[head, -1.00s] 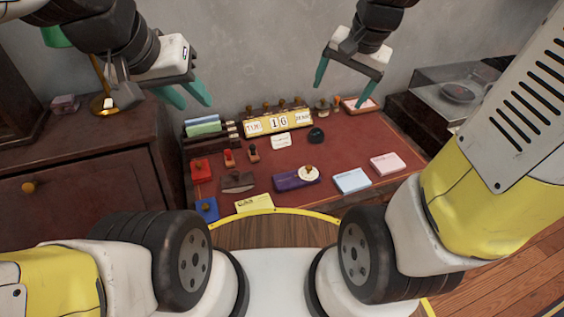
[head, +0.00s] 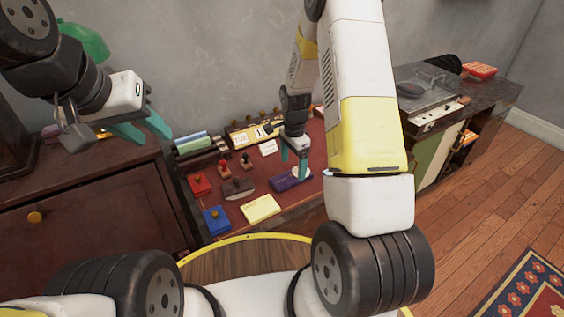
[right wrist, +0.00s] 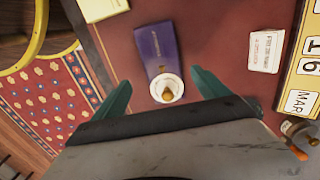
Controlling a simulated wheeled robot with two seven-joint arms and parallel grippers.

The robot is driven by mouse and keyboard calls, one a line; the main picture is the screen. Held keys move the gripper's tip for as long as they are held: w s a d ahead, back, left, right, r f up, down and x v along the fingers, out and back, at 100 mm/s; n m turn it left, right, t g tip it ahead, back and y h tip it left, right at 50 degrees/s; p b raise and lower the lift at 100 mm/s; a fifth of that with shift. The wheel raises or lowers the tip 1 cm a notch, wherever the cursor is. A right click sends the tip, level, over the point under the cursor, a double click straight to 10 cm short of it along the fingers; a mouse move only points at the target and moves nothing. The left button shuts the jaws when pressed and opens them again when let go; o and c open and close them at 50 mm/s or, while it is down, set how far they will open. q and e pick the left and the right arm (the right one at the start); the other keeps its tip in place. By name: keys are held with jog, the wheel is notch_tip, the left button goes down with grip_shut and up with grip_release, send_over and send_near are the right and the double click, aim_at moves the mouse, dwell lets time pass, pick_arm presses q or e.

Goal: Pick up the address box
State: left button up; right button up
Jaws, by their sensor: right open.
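A flat purple box with small lettering (right wrist: 159,50) lies on the red desk top; no label I can read names it the address box. It also shows in the head view (head: 283,185), partly behind my right gripper. A round white piece with a wooden knob (right wrist: 167,87) sits at its near end. My right gripper (right wrist: 162,95) is open, its teal fingers spread on either side of the round piece, above the desk. In the head view this gripper (head: 294,166) points down. My left gripper (head: 143,128) is open and empty, up at the left over the cabinet.
A yellow calendar (head: 250,133) stands at the back of the red desk (head: 230,217). A white card (right wrist: 266,50) lies before it. My right arm hides the desk's right part.

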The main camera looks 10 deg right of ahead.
aim_at(291, 176)
jog(key=f, duration=0.5)
jog(key=shift+w+a, duration=0.2)
jog(key=c, duration=1.7)
